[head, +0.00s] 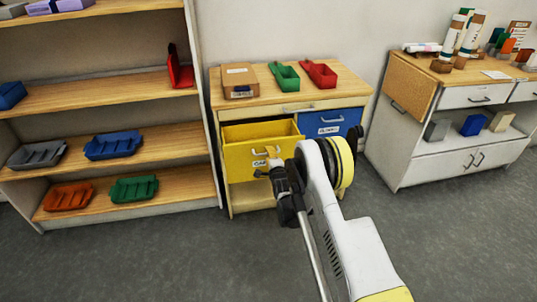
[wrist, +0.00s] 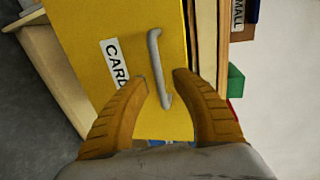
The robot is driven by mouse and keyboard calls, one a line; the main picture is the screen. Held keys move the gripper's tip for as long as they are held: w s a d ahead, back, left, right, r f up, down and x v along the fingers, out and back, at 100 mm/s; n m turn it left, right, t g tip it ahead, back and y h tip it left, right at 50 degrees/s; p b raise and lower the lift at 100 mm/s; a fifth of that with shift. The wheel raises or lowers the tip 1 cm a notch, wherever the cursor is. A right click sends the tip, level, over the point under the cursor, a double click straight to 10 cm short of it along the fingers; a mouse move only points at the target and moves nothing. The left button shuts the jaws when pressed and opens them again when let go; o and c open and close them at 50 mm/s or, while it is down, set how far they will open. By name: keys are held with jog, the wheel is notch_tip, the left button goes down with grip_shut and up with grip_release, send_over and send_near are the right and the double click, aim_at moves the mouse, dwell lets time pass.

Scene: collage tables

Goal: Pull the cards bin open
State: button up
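The yellow cards bin (head: 252,167) sits in the left half of a low wooden cabinet. It stands out from the cabinet front, and its inside shows from above. Its front carries a pale handle and a white label, partly hidden by my gripper (head: 269,160) in the head view. In the wrist view, the label on the bin front (wrist: 85,30) reads "CARD", with the rest hidden. My gripper (wrist: 160,76) has its two fingertips apart, one on each side of the grey handle (wrist: 154,50), with visible gaps between fingers and handle.
A blue bin (head: 331,122) is beside it on the right. The cabinet top holds a cardboard box (head: 239,80), a green scoop tray (head: 285,77) and a red one (head: 319,74). Shelves (head: 100,97) stand left, a white workbench (head: 440,162) right. Grey floor (head: 130,250) in front is clear.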

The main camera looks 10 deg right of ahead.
jog(key=v, duration=0.6)
jog(key=shift+w, duration=0.1)
jog(key=s+r+n+g, duration=0.2)
jog(key=s+r+n, duration=0.45)
jog(key=r, duration=0.65)
jog(key=s+r+n+g, duration=0.2)
jog(key=s+r+n, duration=0.1)
jog(key=s+r, duration=0.8)
jog(key=s+r+n+g, duration=0.1)
jog(key=s+n+g, duration=0.3)
jog(key=s, duration=2.4)
jog(key=n, duration=0.4)
jog(key=shift+a+r+g, duration=0.2)
jog(key=shift+r+g, duration=0.05)
jog(key=shift+g, duration=0.05)
